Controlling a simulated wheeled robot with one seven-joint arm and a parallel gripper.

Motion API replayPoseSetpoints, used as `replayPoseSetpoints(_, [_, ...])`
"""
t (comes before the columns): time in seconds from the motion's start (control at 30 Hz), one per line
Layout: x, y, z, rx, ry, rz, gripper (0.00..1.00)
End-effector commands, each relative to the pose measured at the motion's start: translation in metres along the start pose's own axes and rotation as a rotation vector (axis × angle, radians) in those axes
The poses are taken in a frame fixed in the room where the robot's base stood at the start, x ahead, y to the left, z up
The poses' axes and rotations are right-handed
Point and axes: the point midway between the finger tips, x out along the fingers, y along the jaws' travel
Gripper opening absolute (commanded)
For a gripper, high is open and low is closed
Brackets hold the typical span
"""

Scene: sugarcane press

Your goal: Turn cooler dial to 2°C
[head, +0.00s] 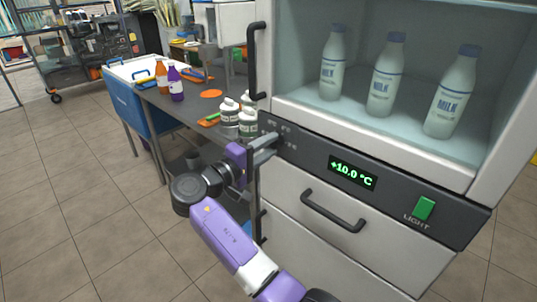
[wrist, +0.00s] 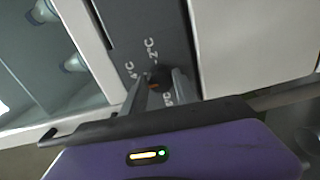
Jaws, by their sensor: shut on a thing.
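The cooler (head: 285,199) has a dark control strip with a green display (head: 352,173) reading +10.0 °C. In the wrist view the small dark dial (wrist: 159,76), with an orange mark, sits on the strip among printed temperature labels. The label -2°C (wrist: 152,52) is readable; others nearby are partly hidden by the fingers. My gripper (wrist: 160,80) is shut on the dial, one finger on each side. In the head view my gripper (head: 265,143) touches the left end of the strip and hides the dial. The exact setting of the dial cannot be read.
A green light switch (head: 424,208) is at the strip's right end. Several milk bottles (head: 387,76) stand inside the cooler. A vertical handle (head: 257,60) and a drawer handle (head: 333,211) stick out nearby. A table with bottles (head: 176,84) stands behind; the floor at left is clear.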

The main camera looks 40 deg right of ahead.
Motion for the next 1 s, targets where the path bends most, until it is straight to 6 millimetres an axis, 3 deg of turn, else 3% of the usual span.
replayPoseSetpoints(0.03, [-0.0006,-0.0065,0.0013,0.046,-0.003,-0.001,0.00])
replayPoseSetpoints(1.0, [-0.0007,-0.0120,-0.0004,0.966,-0.004,-0.001,0.00])
